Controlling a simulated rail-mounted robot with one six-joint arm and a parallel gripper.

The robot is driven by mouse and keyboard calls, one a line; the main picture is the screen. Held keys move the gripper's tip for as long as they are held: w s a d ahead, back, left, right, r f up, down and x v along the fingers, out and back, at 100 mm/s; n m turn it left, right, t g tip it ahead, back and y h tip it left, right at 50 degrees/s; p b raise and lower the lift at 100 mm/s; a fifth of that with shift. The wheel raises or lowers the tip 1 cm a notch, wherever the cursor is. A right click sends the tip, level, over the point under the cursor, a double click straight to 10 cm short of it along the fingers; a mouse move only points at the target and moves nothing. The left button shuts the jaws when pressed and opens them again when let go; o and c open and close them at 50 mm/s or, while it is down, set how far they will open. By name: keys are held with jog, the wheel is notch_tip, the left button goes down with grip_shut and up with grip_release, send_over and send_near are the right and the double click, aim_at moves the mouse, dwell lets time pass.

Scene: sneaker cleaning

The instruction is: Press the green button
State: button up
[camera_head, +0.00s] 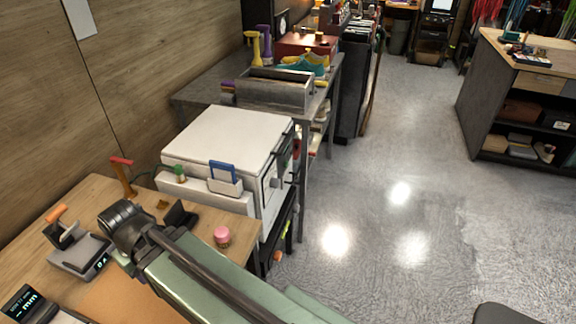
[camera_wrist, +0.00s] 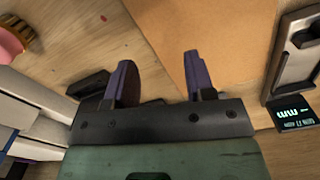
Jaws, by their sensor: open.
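I cannot clearly make out a green button in either view. A small green piece (camera_head: 180,173) stands at the left front of the white box-shaped machine (camera_head: 232,138) in the head view; I cannot tell whether it is a button. My gripper (camera_wrist: 160,76) is open and empty in the wrist view, its two purple fingers spread apart and pointing at the wooden bench. In the head view my arm covers part of the bench, and my fingers are not clear there.
The wooden bench (camera_head: 92,196) bears a red-handled tool (camera_head: 122,168), a pink brush (camera_head: 222,237) and a scale-like device (camera_head: 80,256). The wrist view shows a brown board (camera_wrist: 225,45) and a caliper display (camera_wrist: 295,115). A grey tray (camera_head: 275,92) stands behind the machine.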

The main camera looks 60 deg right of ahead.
grip_shut()
dwell(1.4)
